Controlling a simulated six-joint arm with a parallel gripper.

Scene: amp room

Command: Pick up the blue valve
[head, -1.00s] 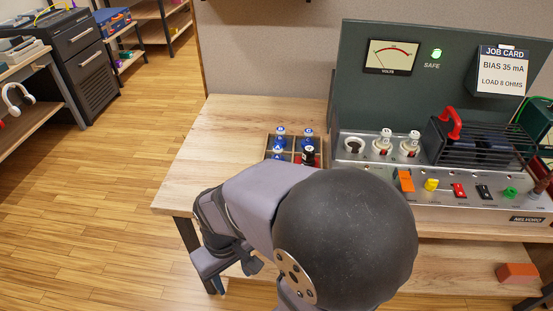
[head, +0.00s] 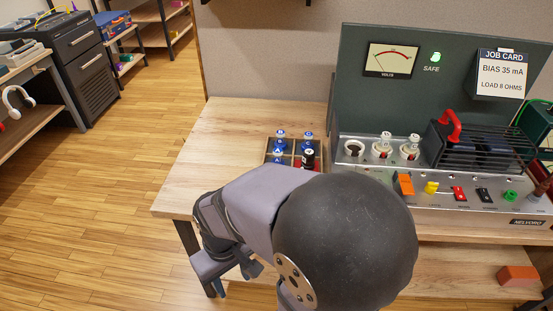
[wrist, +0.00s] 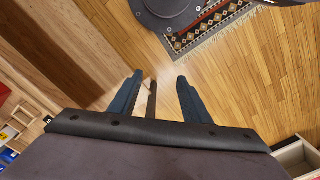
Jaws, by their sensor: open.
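Several blue-banded valves with white caps stand in a small divided wooden tray (head: 265,158) on the bench. One blue valve (head: 278,145) is in the left part, and another blue valve (head: 308,144) is at the back right. A black valve (head: 307,158) stands in front of that one. My arm hides the tray's front. My gripper (head: 236,281) hangs low by the bench's front left, well away from the tray. In the wrist view my gripper (wrist: 158,82) is open, with nothing between its fingers and wooden floor beyond.
An amplifier test set (head: 450,205) with sockets, valves, coloured plugs and a red-handled cage stands right of the tray. The bench top (head: 222,140) left of the tray is clear. An orange block (head: 517,275) lies on the lower shelf.

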